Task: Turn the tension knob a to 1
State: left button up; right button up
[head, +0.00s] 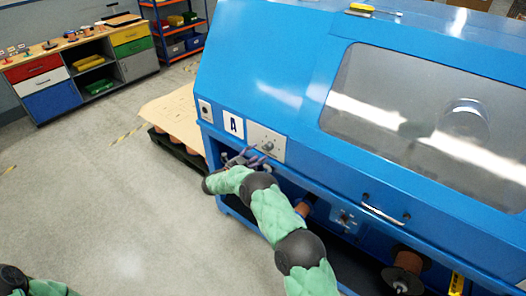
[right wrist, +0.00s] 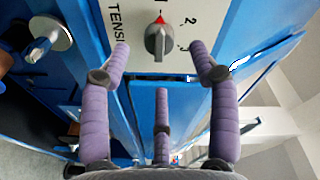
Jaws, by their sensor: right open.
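The tension knob a (head: 267,146) is a small grey knob on a light plate beside the "A" sign, on the blue machine's front. In the right wrist view the grey knob (right wrist: 158,42) has a red pointer tip aimed at the picture's top, where a mark is cut off by the edge. The numbers 2 and 3 show to its right, "TENSI" to its left. My right gripper (head: 250,158) is just below the plate. In the wrist view its purple fingers (right wrist: 160,62) are spread open around the knob's sides, apart from it. My left gripper is outside the view.
The blue machine (head: 260,75) has a large window (head: 430,110) and a lower ledge with another control plate (head: 345,218). A brown spool (head: 403,268) is below. A pallet with cardboard (head: 175,115) stands at left. A silver round fitting (right wrist: 48,38) is beside the fingers.

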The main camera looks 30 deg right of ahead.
jog(key=v, duration=0.6)
jog(key=shift+s+a+f, duration=0.1)
jog(key=shift+a+f, duration=0.05)
